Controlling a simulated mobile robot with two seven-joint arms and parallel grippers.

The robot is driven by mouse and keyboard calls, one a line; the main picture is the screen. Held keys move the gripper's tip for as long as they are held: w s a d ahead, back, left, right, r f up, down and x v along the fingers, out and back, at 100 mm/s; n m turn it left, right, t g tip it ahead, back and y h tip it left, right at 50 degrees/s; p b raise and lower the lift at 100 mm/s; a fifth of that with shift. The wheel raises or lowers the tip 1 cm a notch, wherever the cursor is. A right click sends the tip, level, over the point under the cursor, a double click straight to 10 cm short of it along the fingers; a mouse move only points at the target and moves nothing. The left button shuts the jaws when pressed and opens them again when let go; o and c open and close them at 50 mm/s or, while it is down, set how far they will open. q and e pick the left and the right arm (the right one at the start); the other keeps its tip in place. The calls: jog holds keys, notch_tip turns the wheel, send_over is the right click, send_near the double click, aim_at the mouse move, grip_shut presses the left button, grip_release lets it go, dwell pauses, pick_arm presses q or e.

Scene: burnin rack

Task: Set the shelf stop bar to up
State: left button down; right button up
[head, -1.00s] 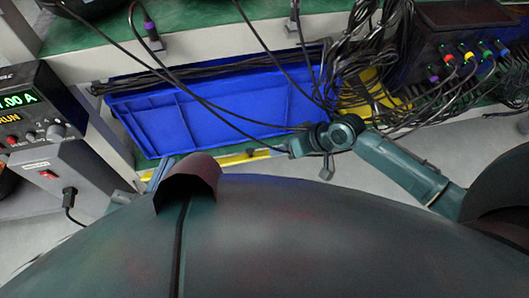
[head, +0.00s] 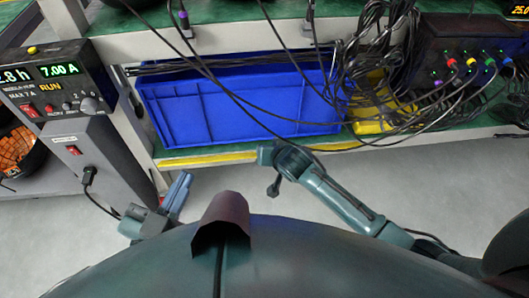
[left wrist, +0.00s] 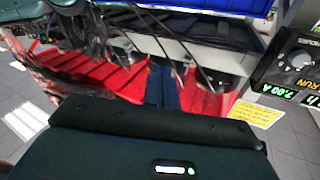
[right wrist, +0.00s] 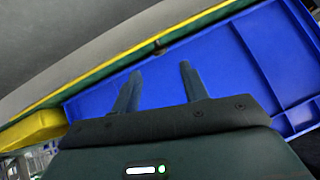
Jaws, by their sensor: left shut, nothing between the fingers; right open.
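A yellow strip (head: 205,160) runs along the front edge of the lower shelf, below the blue bin (head: 235,108). It may be the stop bar; I cannot tell its position. In the right wrist view a yellow edge (right wrist: 110,62) with a small dark fitting (right wrist: 158,46) runs beside the bin. My left gripper (head: 183,180) is shut and empty, left of the bin and below the shelf edge. In the left wrist view its fingers (left wrist: 161,70) are together. My right gripper (right wrist: 160,72) is open and empty, its fingers over the blue bin.
A grey power unit (head: 70,85) with lit displays stands at the left. Black cables (head: 370,60) hang across the shelf front and bunch at the right, near a dark box (head: 460,50) with coloured plugs. Bare floor (head: 350,170) lies before the shelf.

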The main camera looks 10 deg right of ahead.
jog(key=b+x, duration=0.2)
jog(key=x, duration=0.4)
jog(key=shift+w+a+f+b, duration=0.1)
jog(key=shift+f+b, duration=0.1)
jog(key=shift+b, duration=0.2)
pick_arm(q)
jog(key=shift+d+t+h, duration=0.4)
jog(key=shift+d+h, duration=0.05)
jog(key=shift+h, duration=0.15)
